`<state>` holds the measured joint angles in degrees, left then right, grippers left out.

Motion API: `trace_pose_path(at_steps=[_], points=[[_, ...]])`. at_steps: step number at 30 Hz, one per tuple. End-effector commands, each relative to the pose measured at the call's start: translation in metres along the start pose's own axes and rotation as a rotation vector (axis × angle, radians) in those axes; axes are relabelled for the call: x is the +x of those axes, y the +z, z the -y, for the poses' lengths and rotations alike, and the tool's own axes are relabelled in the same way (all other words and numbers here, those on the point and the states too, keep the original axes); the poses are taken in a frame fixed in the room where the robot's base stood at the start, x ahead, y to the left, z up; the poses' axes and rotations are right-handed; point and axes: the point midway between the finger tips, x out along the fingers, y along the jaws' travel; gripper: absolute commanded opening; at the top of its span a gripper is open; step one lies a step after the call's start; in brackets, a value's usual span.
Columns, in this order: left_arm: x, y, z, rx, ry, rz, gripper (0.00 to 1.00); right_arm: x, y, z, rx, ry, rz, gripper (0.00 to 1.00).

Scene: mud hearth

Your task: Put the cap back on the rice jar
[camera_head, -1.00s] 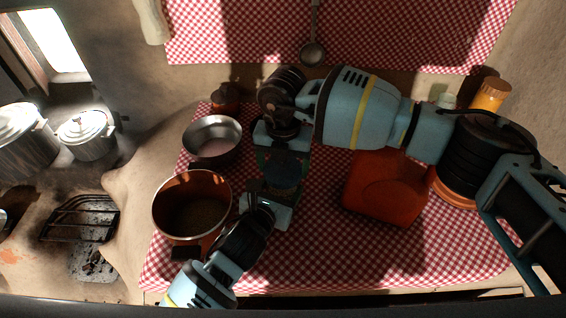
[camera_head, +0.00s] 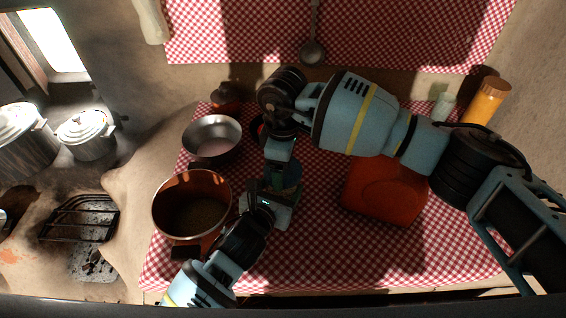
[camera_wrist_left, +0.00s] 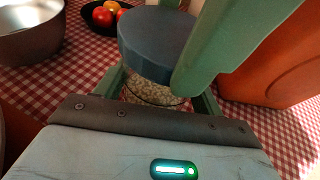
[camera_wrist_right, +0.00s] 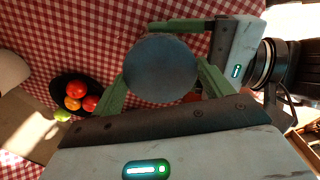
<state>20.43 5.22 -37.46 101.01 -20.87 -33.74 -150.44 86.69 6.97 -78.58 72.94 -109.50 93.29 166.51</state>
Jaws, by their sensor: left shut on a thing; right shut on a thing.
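The blue round cap (camera_wrist_right: 160,68) is held between the green fingers of my right gripper (camera_wrist_right: 163,88). It also shows in the left wrist view (camera_wrist_left: 152,48), directly over the glass rice jar (camera_wrist_left: 152,92), with pale grains visible below it. My left gripper (camera_wrist_left: 158,98) is shut around the jar's body. In the head view my left gripper (camera_head: 277,192) and right gripper (camera_head: 284,168) meet at the jar, which is mostly hidden. The cap is at the jar's top; I cannot tell whether it is fully seated.
A copper pot (camera_head: 163,217) and a metal bowl (camera_head: 212,135) stand left of the grippers. A red-orange canister (camera_head: 385,190) stands to the right. A dark bowl of fruit (camera_wrist_right: 72,82) sits behind. The checked cloth (camera_head: 340,265) in front is clear.

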Motion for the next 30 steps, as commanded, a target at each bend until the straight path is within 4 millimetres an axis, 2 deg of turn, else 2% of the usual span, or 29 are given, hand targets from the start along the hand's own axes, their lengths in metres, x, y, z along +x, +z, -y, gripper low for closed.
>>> trace_pose_path(at_steps=[4,12,13,18,26,30], points=[[0.0,-0.002,-0.001,0.001,0.002,-0.004,0.05,-0.002,-0.001,0.0,0.075,0.002,-0.003,0.57],[0.0,-0.002,-0.001,0.001,0.002,-0.005,0.05,-0.002,-0.001,0.0,0.082,0.002,-0.003,0.57],[0.0,-0.002,-0.001,0.001,0.002,-0.005,0.05,-0.002,-0.001,0.0,0.081,0.002,-0.003,0.8],[0.0,-0.002,-0.001,0.001,0.002,-0.005,0.05,-0.002,-0.001,0.0,0.08,0.001,-0.002,1.0],[0.0,-0.002,0.0,0.001,0.001,-0.004,0.05,-0.002,0.0,0.0,0.08,0.0,-0.001,1.0],[0.0,-0.002,0.0,0.001,0.001,-0.004,0.05,-0.012,0.0,0.0,0.08,0.001,-0.001,1.0]])
